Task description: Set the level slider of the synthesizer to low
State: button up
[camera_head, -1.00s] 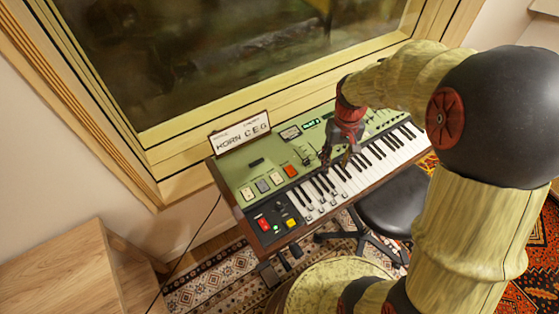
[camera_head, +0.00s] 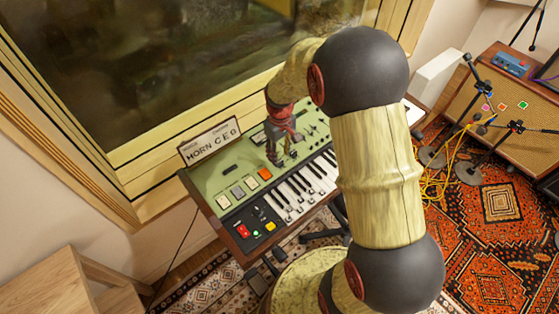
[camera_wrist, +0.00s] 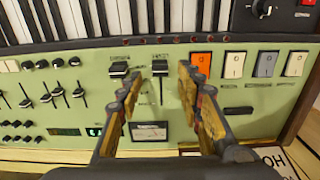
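The synthesizer (camera_head: 205,186) has a green panel above its piano keys. In the wrist view, its panel (camera_wrist: 100,120) shows two vertical sliders side by side with dark caps, a left slider (camera_wrist: 119,69) and a right slider (camera_wrist: 160,68). Both caps sit at the key-side end of their slots. Small labels are by them, too blurred to read, so I cannot tell which is the level slider. My gripper (camera_wrist: 160,85) is open, its fingers on either side of the right slider; contact cannot be told. In the head view, my gripper (camera_head: 280,160) is over the panel.
Orange (camera_wrist: 202,64), white and grey switches lie just right of my gripper in the wrist view. A meter (camera_wrist: 150,131) and several smaller sliders (camera_wrist: 48,97) are nearby. A window (camera_head: 180,80) stands behind the synthesizer; an amplifier (camera_head: 505,95) and microphone stands are at right.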

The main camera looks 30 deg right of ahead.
aim_at(280, 161)
jog(key=shift+f+b, duration=0.4)
jog(key=shift+f, duration=1.3)
jog(key=shift+c, duration=0.6)
jog(key=c, duration=0.7)
grip_shut()
